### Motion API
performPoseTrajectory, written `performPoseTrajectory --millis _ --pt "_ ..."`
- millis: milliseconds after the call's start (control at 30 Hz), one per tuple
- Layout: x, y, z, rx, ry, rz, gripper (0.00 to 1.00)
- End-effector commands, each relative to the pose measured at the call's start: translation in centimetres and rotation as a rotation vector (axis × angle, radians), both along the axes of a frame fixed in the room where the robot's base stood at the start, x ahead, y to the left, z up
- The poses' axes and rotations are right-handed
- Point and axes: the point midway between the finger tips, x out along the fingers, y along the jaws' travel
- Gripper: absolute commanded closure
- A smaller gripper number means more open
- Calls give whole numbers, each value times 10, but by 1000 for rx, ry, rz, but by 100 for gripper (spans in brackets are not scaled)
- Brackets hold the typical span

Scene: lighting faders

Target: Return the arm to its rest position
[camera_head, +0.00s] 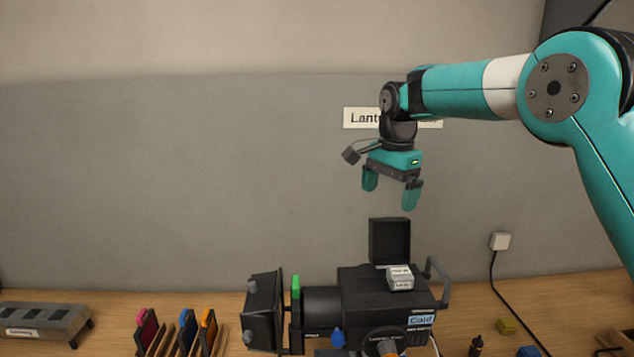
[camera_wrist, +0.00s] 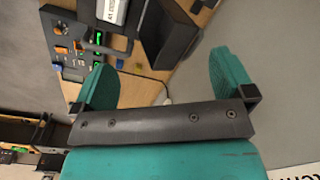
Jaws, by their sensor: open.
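My gripper (camera_head: 391,191) hangs from my teal arm in the head view, fingers pointing down. It is open, and nothing shows between its fingers. It is in the air above the black lantern (camera_head: 370,298), clear of the raised black flap (camera_head: 389,241) on the lantern's top. In the wrist view, both fingers of my gripper (camera_wrist: 165,80) show spread apart, with a wide empty gap between them. My arm reaches in from the right in the head view and covers part of a wall sign (camera_head: 366,118).
A wooden bench (camera_head: 590,297) runs along the bottom. Coloured slides in pink, blue (camera_head: 187,329) and orange stand in a rack left of the lantern. A grey slotted block (camera_head: 45,320) sits at far left. A white wall plug (camera_head: 500,241) with a black cable is at right.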

Motion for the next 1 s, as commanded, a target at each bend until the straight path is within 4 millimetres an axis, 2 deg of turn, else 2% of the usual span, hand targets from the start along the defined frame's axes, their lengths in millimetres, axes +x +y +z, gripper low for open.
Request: performPoseTrajectory --millis 33,167,267,400,500,600,700,767,1000 --pt "-24 4 -14 10 -12 120 0" --pt "-89 13 -31 45 -48 461 0" --pt "-146 18 -51 77 -84 717 0" --pt "-231 24 -89 130 -149 1062 0" --pt "-288 25 -117 164 -201 1270 0" --pt "-332 26 -141 194 -248 1428 0" --pt "-361 27 -156 211 -283 1528 0" --pt "-371 27 -161 218 -295 1563 0" --pt "-377 27 -163 223 -302 1589 0"
